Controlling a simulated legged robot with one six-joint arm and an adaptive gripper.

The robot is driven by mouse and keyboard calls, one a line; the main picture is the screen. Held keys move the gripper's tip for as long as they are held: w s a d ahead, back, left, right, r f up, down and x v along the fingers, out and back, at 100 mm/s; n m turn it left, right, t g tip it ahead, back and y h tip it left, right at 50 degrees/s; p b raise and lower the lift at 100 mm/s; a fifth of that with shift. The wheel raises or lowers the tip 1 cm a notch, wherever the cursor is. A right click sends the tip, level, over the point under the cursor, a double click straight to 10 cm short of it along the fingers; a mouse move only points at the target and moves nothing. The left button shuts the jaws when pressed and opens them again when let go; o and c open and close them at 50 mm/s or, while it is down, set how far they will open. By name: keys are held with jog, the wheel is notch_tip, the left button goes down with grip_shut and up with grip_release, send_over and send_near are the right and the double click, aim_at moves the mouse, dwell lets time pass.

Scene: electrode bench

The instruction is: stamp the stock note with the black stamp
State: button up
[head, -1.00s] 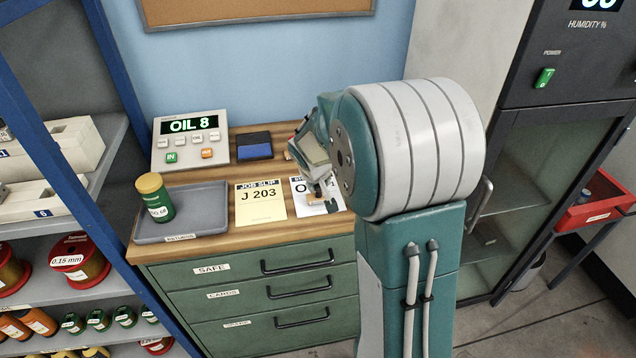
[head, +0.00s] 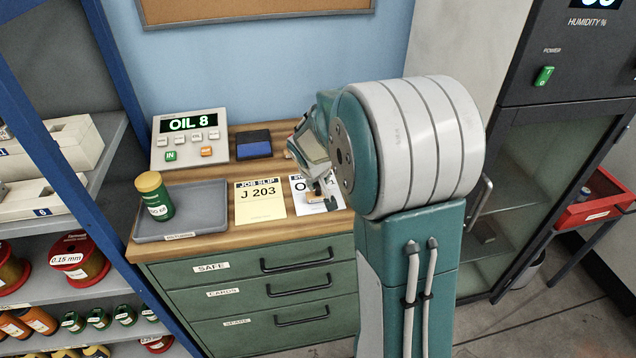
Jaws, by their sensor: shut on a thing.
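The stock note is a white sheet (head: 299,193) with dark print at the right of the cabinet top, partly covered by my arm. My gripper (head: 318,190) points down over this note and is shut on a small brown piece, apparently the stamp's handle; the fingers hide most of it. A dark patch shows on the note beside the fingertips; I cannot tell whether it is the stamp's base, a shadow or a printed mark. A dark blue pad with a black lid (head: 254,145) lies behind the notes.
A yellow job slip (head: 260,200) reading J 203 lies left of the note. A grey tray (head: 207,211) holds a green bottle (head: 154,196) with a yellow cap. A panel (head: 190,139) reading OIL 8 stands behind. A blue shelf rack is at the left.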

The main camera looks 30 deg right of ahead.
jog(key=shift+r, duration=3.25)
